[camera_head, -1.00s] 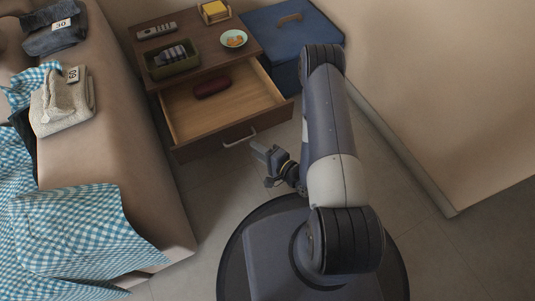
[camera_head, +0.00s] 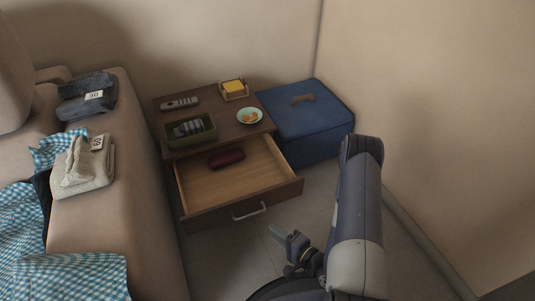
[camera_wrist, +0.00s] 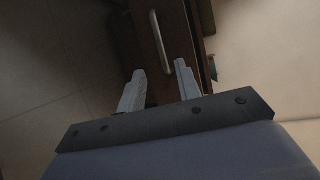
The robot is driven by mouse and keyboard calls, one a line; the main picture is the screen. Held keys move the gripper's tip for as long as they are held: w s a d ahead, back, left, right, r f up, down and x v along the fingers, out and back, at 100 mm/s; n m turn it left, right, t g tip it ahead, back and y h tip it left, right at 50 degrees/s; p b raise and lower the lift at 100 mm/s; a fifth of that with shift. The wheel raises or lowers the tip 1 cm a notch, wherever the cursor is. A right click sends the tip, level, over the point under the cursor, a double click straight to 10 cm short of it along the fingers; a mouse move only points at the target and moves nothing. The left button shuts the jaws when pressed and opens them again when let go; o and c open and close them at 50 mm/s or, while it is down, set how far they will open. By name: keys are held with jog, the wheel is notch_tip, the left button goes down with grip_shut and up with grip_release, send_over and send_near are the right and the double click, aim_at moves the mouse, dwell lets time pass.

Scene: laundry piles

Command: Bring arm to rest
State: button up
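My gripper (camera_head: 280,236) is low over the floor, just in front of the open drawer (camera_head: 240,200) of the brown nightstand. In the wrist view my gripper (camera_wrist: 159,70) shows two fingers apart with nothing between them. The drawer's metal handle (camera_wrist: 157,38) lies beyond the fingertips and seems apart from them. My arm is folded at the lower right of the head view. A dark red case (camera_head: 226,158) lies inside the drawer.
The nightstand top (camera_head: 212,106) bears a remote, a green tray, a plate and a yellow-filled holder. A blue box (camera_head: 310,130) stands to its right. A beige sofa (camera_head: 140,190) with folded laundry is at left. A wall (camera_head: 440,120) closes the right side.

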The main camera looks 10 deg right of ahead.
aim_at(252, 215)
jog(key=b+x, duration=0.2)
jog(key=x, duration=0.9)
jog(key=shift+b, duration=0.4)
